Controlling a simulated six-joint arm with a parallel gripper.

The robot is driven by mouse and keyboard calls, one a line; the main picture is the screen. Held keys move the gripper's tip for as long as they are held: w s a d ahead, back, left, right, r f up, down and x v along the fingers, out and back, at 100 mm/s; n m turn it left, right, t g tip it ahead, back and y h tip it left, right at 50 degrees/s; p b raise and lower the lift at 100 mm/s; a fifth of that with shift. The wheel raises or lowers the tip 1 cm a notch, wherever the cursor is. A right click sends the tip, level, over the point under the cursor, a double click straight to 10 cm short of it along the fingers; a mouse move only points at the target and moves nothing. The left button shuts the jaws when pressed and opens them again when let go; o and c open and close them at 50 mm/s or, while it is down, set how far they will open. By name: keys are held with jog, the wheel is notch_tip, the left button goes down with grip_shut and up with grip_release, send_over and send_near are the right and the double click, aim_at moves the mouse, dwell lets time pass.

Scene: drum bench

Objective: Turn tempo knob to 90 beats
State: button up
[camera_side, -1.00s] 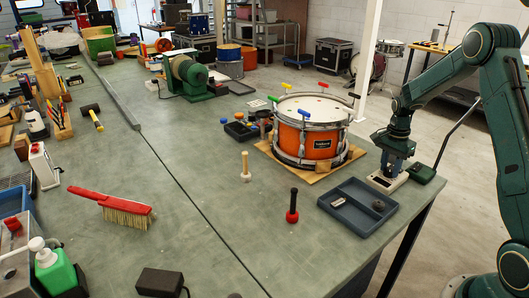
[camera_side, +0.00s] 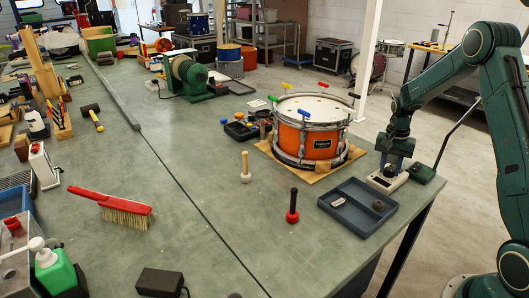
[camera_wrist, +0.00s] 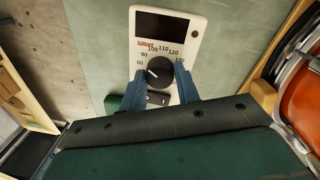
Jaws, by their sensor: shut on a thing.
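The tempo device (camera_wrist: 178,24) is a white box with a dark display at its top in the wrist view. A short white mark on the knob points left, toward the 80 to 90 side; the exact value is unclear. My gripper (camera_wrist: 161,78) has its blue fingers on both sides of the knob and is shut on it. In the side view the device (camera_side: 388,183) lies at the bench's right edge under my gripper (camera_side: 391,170), which hides the knob.
An orange drum (camera_side: 318,140) on a wooden board stands left of the device. A blue-grey tray (camera_side: 340,213) with small parts lies in front. A dark green block (camera_side: 421,173) sits right of the device.

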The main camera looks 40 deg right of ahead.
aim_at(387, 168)
dwell(0.4)
jog(key=o, duration=1)
jog(key=shift+c, duration=0.2)
notch_tip(387, 168, up, 14)
jog(key=shift+w+a, duration=0.2)
jog(key=shift+w, duration=0.15)
